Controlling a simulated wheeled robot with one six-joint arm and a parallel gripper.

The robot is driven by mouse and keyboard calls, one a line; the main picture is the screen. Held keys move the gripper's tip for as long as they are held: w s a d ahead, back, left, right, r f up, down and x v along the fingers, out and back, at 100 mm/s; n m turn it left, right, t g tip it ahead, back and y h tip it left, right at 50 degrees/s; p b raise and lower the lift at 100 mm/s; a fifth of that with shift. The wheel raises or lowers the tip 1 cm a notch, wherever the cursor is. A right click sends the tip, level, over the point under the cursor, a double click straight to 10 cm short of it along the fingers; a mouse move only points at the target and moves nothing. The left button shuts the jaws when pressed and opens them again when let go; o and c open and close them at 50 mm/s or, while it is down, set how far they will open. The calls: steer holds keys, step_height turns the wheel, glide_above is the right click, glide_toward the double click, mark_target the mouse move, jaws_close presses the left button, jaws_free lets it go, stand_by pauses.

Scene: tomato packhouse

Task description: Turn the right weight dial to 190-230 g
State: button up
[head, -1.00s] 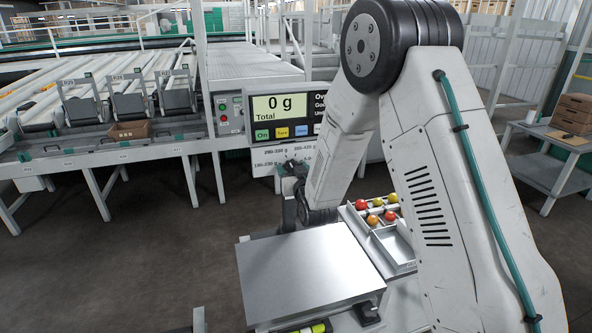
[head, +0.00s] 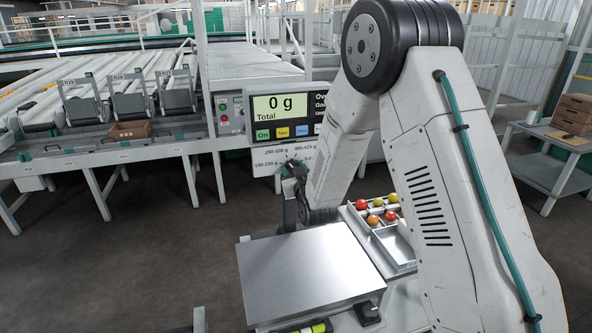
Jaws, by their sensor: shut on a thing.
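A white dial panel (head: 265,165) hangs below the scale display. Printed ranges show on it, with 190-230 g at lower left, 290-330 g above that and 385-425 g at upper right. My gripper (head: 293,170) is at the panel among these labels, shut on the weight dial. The dial's knob and pointer are hidden behind my gripper, so I cannot tell which range it points at. My forearm covers the right part of the panel. The display (head: 281,107) reads 0 g Total.
The bare steel weighing plate (head: 310,272) lies in front of and below my gripper. A divided tray (head: 407,262) with several red and yellow tomatoes stands to its right, partly behind my arm. Roller conveyors (head: 100,95) fill the left. A side table (head: 550,140) stands far right.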

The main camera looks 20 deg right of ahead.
steer(key=shift+n, duration=4)
steer(key=o, duration=1)
steer(key=shift+c, duration=0.2)
steer(key=s, duration=0.7)
steer(key=shift+s, duration=0.4)
steer(key=shift+f, duration=0.1)
